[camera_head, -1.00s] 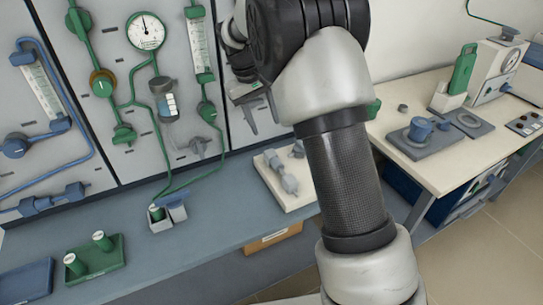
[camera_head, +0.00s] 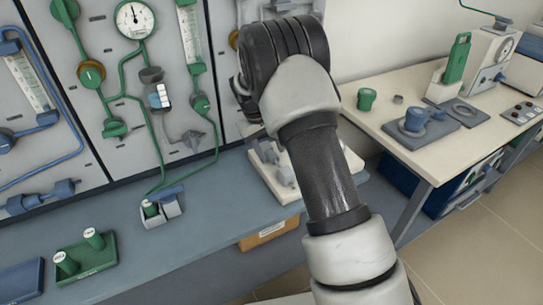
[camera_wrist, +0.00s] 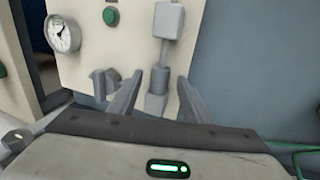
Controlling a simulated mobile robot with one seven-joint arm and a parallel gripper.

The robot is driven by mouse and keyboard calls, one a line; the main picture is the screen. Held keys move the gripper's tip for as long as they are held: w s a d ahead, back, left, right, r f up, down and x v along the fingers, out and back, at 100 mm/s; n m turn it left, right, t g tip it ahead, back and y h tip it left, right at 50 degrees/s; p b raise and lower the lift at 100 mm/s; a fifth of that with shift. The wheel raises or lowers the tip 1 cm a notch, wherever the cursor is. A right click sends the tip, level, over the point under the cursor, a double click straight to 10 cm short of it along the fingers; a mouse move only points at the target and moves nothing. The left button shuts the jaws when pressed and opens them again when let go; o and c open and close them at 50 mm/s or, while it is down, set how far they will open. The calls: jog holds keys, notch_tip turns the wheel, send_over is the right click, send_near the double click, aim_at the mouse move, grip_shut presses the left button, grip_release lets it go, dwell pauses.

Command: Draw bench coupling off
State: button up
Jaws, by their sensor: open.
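A white plate (camera_head: 284,190) with grey coupling parts (camera_head: 286,172) lies on the blue-grey bench, partly hidden by my arm in the head view. In the wrist view a grey coupling (camera_wrist: 160,78) stands out against a pale surface, with a block-shaped grey part (camera_wrist: 168,20) above it. My gripper (camera_wrist: 160,77) is open. Its two grey fingers lie left and right of the coupling in the picture; whether they touch it I cannot tell. In the head view my gripper is hidden behind my arm.
A panel with a gauge (camera_head: 135,19) and green piping stands behind the bench. A green tray (camera_head: 86,262) and a grey holder (camera_head: 161,211) are on the bench at left. A pale side table (camera_head: 455,148) stands right. In the wrist view a small grey fitting (camera_wrist: 98,84) sits left of the fingers.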

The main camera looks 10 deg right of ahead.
jog(key=shift+x, duration=1)
grip_shut()
